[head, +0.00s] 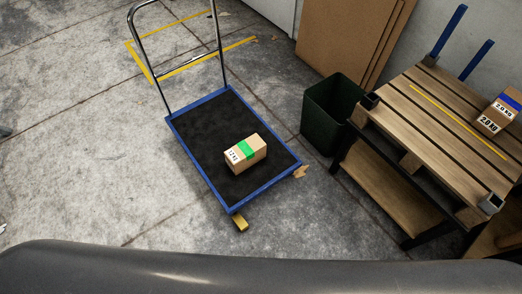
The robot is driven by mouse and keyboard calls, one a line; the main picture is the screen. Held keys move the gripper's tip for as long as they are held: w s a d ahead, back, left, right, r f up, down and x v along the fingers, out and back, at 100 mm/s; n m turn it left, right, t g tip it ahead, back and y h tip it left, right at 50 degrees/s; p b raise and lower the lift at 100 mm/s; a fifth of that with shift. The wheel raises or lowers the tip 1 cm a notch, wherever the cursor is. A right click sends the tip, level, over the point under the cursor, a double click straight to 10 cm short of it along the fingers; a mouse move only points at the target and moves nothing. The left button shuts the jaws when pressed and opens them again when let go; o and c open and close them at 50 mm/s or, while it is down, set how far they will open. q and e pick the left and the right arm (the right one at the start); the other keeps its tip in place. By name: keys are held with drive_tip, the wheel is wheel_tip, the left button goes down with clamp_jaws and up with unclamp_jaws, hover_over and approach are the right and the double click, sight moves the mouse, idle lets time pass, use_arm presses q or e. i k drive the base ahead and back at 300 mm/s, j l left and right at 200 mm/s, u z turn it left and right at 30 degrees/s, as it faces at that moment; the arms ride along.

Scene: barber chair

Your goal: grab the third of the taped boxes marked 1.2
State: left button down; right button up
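One cardboard box with green tape (246,153) lies on the black deck of a blue-rimmed platform cart (193,152). Its white label appears to read 1.2, but the print is small. Another box with blue tape (497,112), marked 2.0 kg, sits on the slatted wooden table (432,118) at the right edge, partly cut off by the frame. No other box marked 1.2 shows in the head view.
A dark green bin (331,112) stands between cart and table. Brown panels (345,35) lean on the wall behind. The cart's chrome handle (150,60) rises at its far left. Yellow floor tape (205,58) lies behind.

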sight(246, 152)
drive_tip(key=u, duration=0.3)
drive_tip(key=i+j, duration=0.55)
drive_tip(key=j, duration=0.25)
drive_tip(key=i+j+z, duration=0.1)
drive_tip(key=z, duration=0.3)
drive_tip(key=j+z, duration=0.2)
drive_tip(key=z, duration=0.2)
drive_tip(key=i+j+z, duration=0.1)
drive_tip(key=z, duration=0.3)
drive_tip(key=j, duration=0.1)
